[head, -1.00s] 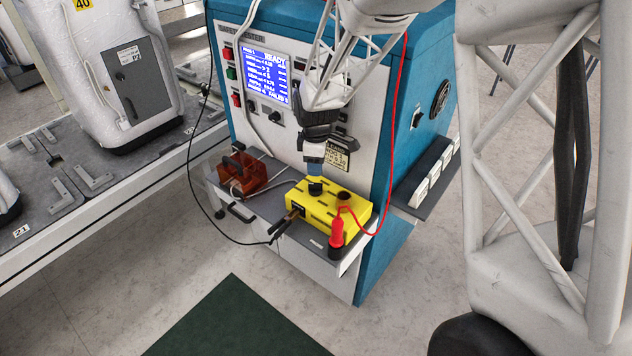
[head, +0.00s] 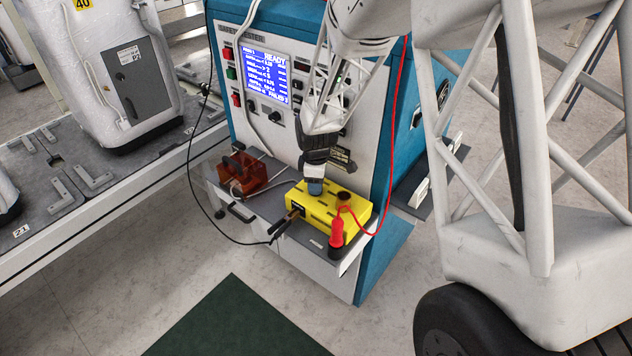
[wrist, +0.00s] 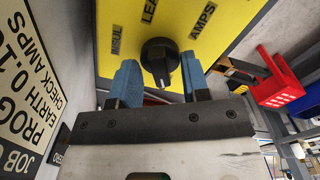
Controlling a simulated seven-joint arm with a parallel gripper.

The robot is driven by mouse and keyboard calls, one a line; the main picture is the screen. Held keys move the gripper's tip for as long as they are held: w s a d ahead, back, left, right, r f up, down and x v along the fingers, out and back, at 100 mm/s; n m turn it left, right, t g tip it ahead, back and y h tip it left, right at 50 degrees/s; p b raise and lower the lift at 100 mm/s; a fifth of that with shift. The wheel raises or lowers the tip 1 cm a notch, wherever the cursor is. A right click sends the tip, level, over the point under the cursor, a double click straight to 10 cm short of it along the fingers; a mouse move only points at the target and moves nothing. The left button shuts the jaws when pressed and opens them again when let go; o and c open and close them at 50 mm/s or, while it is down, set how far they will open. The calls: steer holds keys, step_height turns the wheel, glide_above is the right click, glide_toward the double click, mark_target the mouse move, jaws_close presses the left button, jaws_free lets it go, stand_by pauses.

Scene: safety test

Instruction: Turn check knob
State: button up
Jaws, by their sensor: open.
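The check knob (wrist: 158,52) is black and round with a pointer grip, on the yellow box face (wrist: 115,65) in the wrist view. Printed labels INSUL, LEAK and AMPS surround it. My gripper (wrist: 159,76) is open, with one blue finger on each side of the knob's pointer end. I cannot tell whether either finger touches it. In the head view, the yellow box (head: 325,212) lies on the tester's shelf. My gripper (head: 315,187) points down at its top from above, hiding the knob under it.
The tester cabinet (head: 388,150) stands behind, its screen (head: 266,75) reading READY. A red probe (head: 337,232) with a red cable is beside the box. Dark clamps (head: 287,222) with a black cable are at its left. A brown-red case (head: 242,172) sits further left.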

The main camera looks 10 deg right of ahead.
steer(key=shift+c, duration=0.4)
jaws_close()
